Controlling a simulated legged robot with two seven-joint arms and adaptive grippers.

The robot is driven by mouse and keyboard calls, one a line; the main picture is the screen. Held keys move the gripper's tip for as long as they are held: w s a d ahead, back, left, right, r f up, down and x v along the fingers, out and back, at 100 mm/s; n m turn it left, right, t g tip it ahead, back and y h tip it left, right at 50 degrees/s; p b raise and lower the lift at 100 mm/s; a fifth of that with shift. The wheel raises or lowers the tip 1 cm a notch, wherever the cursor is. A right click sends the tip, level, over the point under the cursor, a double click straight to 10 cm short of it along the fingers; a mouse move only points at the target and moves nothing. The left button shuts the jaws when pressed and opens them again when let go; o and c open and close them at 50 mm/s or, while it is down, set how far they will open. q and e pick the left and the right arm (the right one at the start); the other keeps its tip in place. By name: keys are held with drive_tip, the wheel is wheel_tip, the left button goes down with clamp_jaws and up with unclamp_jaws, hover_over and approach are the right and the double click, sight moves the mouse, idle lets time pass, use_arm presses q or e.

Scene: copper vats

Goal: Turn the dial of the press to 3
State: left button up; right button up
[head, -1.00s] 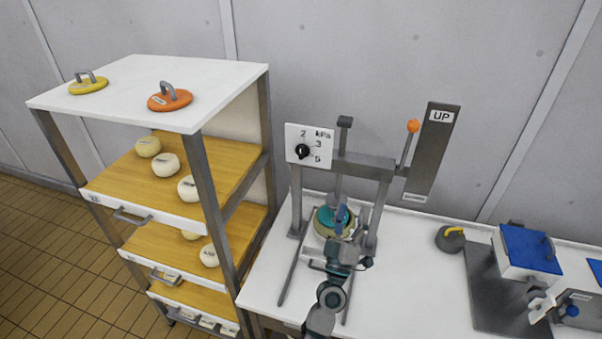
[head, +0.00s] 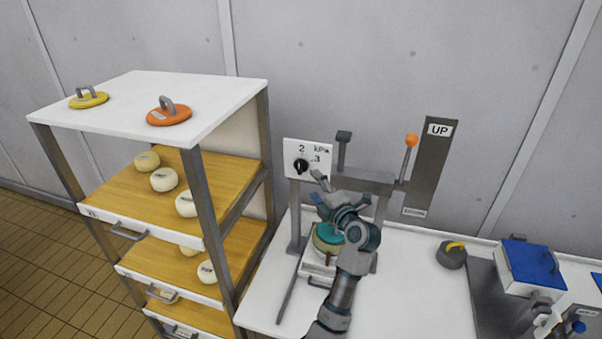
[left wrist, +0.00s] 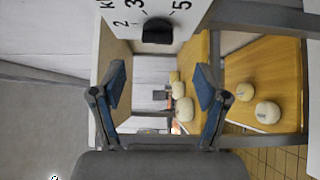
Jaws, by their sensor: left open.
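The press (head: 362,178) stands on the white table, with a white dial panel (head: 322,172) at its upper left, marked kPa.
A cheese mould with a teal lid (head: 327,236) sits under the press. The press lever with an orange knob (head: 411,141) is at right, beside the UP plate (head: 440,130). A shelf rack (head: 205,90) with cheeses stands close at left. A grey weight (head: 452,254) is on the table.

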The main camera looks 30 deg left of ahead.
sight(301, 170)
use_arm(q)
drive_tip(key=b+x, duration=0.2)
drive_tip(key=x, duration=0.5)
drive_tip(key=shift+w+a, duration=0.25)
drive_tip(key=shift+w, duration=0.1)
drive_tip(key=shift+w+a+r, duration=0.1)
drive_tip(key=shift+w+a, duration=0.15)
drive_tip(key=shift+a, duration=0.25)
drive_tip(key=c, duration=1.2)
